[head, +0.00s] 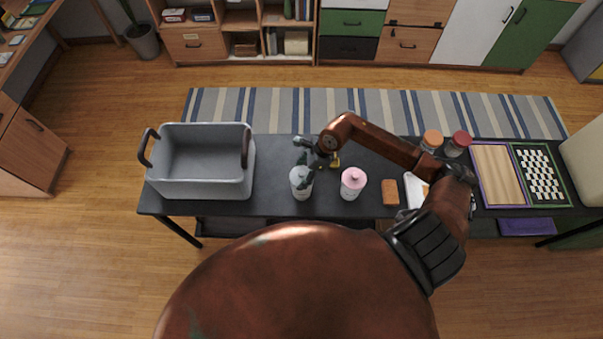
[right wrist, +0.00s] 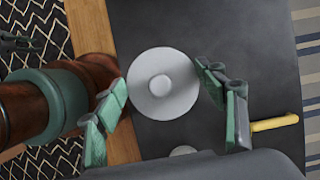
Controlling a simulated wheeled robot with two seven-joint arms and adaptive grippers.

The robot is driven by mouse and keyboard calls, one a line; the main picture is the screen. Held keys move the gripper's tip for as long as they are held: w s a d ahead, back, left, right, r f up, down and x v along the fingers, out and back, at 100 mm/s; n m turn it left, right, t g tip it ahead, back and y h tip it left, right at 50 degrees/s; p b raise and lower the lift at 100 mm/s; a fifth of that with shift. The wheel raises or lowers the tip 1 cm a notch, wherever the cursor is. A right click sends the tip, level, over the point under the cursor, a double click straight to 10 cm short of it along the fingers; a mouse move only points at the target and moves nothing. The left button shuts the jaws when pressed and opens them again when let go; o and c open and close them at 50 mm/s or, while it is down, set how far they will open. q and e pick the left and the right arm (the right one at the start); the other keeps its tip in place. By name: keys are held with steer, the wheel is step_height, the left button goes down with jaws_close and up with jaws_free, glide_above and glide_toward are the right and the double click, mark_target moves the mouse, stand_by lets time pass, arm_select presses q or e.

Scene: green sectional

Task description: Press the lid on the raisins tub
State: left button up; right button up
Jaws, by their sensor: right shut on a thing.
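A pale grey-white tub (head: 302,190) stands on the black table, left of middle; no label is readable. My right gripper (head: 305,163) is right above it, at its top. The tub's wall is hidden under the lid in that view.
A pink-topped tub (head: 353,181) stands close to the right. A grey crate (head: 204,188) with dark handles is at the left. An orange-brown block (head: 390,192), two jars (head: 432,139), a board (head: 498,172) and a checkered board (head: 541,173) are further right.

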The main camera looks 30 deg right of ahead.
steer(key=shift+f+b, duration=0.55)
steer(key=shift+b, duration=0.6)
stand_by(2.4)
steer(key=o, duration=1)
steer(key=shift+o, duration=0.7)
steer(key=o, duration=0.3)
steer(key=shift+r+p, duration=1.75)
steer(key=shift+r, duration=1.8)
